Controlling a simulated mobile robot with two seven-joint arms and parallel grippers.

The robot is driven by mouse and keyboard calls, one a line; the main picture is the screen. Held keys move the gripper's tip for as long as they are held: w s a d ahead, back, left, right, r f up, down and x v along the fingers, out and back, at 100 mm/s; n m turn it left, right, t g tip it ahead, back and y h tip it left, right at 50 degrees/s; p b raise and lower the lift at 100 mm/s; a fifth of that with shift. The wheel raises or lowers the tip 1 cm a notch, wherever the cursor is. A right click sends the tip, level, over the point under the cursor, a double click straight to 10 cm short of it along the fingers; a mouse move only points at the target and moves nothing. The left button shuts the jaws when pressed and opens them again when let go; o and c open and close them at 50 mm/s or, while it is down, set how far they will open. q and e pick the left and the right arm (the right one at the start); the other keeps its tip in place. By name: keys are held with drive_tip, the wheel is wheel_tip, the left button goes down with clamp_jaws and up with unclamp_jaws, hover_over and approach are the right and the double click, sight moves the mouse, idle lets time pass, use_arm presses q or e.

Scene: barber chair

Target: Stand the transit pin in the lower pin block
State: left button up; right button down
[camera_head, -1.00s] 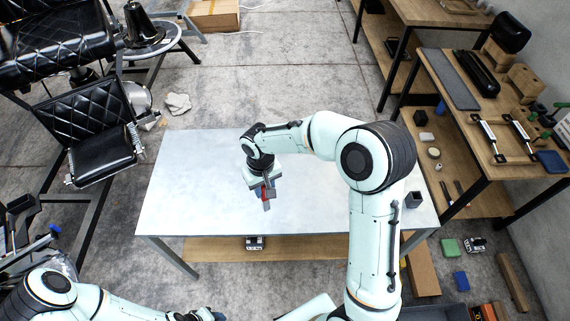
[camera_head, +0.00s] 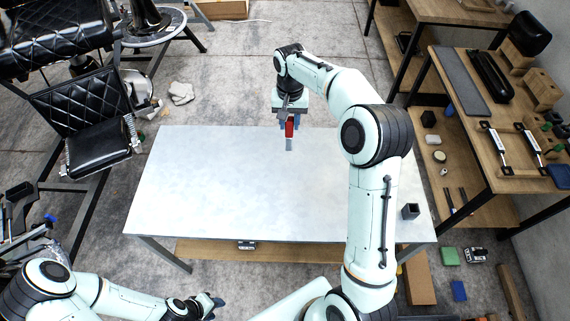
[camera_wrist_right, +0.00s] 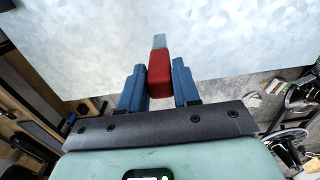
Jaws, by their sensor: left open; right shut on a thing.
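The transit pin, with a red body and a grey end, is held in my right gripper (camera_head: 289,122) over the far edge of the table. Its red part (camera_head: 290,130) shows in the head view, with the grey end pointing toward the near side. In the right wrist view the red part (camera_wrist_right: 160,72) sits between the two blue fingers (camera_wrist_right: 159,90). A small dark square block with a hollow top (camera_head: 410,211), perhaps the lower pin block, stands near the table's right end, apart from the pin. My left gripper (camera_head: 212,303) is open and empty at the bottom, off the table.
The pale table (camera_head: 210,190) is otherwise bare. A black barber chair (camera_head: 95,120) stands at the left. A wooden workbench (camera_head: 500,180) with several tools and parts stands at the right. A wooden shelf (camera_head: 290,252) runs under the table.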

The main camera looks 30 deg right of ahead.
sight(289, 133)
wheel_tip(289, 133, down, 17)
drive_tip(key=shift+f+b, duration=0.15)
drive_tip(key=shift+b, duration=0.2)
drive_tip(key=shift+f, duration=0.15)
drive_tip(key=c, duration=0.8)
unclamp_jaws()
wheel_tip(289, 133, up, 12)
drive_tip(key=shift+r, duration=0.2)
drive_tip(key=shift+f, duration=0.1)
